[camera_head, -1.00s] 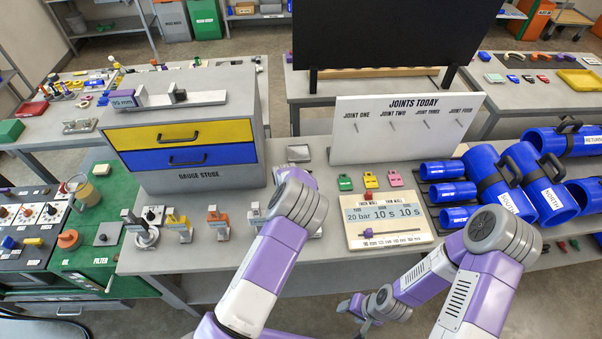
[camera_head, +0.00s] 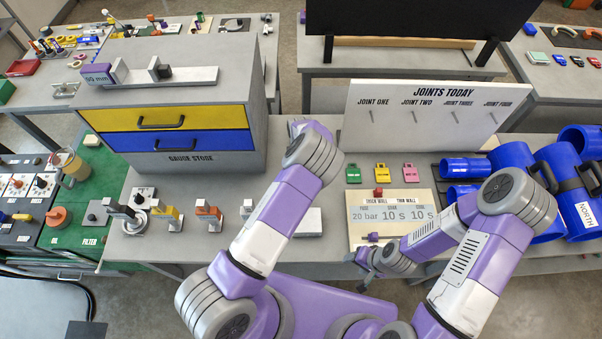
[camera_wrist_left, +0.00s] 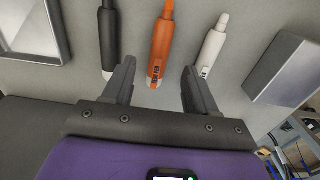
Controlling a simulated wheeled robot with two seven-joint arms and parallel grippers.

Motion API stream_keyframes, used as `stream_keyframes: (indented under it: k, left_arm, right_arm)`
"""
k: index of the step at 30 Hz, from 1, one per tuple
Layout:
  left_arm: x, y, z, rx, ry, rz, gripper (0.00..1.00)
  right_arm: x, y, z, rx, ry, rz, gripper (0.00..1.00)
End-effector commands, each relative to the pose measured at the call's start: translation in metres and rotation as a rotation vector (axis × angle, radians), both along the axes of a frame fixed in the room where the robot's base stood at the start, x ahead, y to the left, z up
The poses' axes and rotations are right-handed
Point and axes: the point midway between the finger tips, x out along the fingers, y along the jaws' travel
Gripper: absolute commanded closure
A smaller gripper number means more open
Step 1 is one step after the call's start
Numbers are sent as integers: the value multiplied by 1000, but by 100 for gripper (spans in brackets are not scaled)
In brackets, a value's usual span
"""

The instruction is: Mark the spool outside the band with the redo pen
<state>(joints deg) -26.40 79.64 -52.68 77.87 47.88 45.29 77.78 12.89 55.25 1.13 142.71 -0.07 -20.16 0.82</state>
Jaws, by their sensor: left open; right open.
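In the left wrist view an orange pen (camera_wrist_left: 163,40) lies between a black pen (camera_wrist_left: 108,38) and a white pen (camera_wrist_left: 213,45). The orange pen has a small label I cannot read, so I cannot tell which is the redo pen. My left gripper (camera_wrist_left: 158,68) is open, its fingers on either side of the orange pen's near end. In the head view this gripper is hidden behind my left arm. My right gripper (camera_head: 362,270) is open and empty at the bench's front edge. Blue pipe spools, one labelled NORTH (camera_head: 573,208), lie on the right, partly behind my right arm.
The gauge store (camera_head: 190,165) stands on the left of the bench. The joints board (camera_head: 350,130) stands at the back, with a settings panel (camera_head: 365,212) and coloured tags (camera_head: 382,173) before it. In the wrist view a grey tray (camera_wrist_left: 62,35) and a pale block (camera_wrist_left: 285,70) flank the pens.

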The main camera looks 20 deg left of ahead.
Motion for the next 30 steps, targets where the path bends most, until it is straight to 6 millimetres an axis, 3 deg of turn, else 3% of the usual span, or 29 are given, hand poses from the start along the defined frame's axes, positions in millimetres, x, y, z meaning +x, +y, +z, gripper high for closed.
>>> stream_keyframes:
  k: [1,6,14,25,30]
  left_arm:
    - [0,3,-13,2,3,0,43]
    - [0,4,-36,0,2,-1,43]
    - [1,4,-36,0,0,0,44]
    - [1,4,-36,0,1,0,100]
    - [1,4,-36,0,1,0,100]
  right_arm:
    - [0,0,-8,0,0,0,43]
    - [0,0,-20,0,0,0,43]
    - [0,0,-19,0,0,0,43]
    - [0,0,-19,0,0,0,43]
    - [0,0,-19,0,0,0,43]
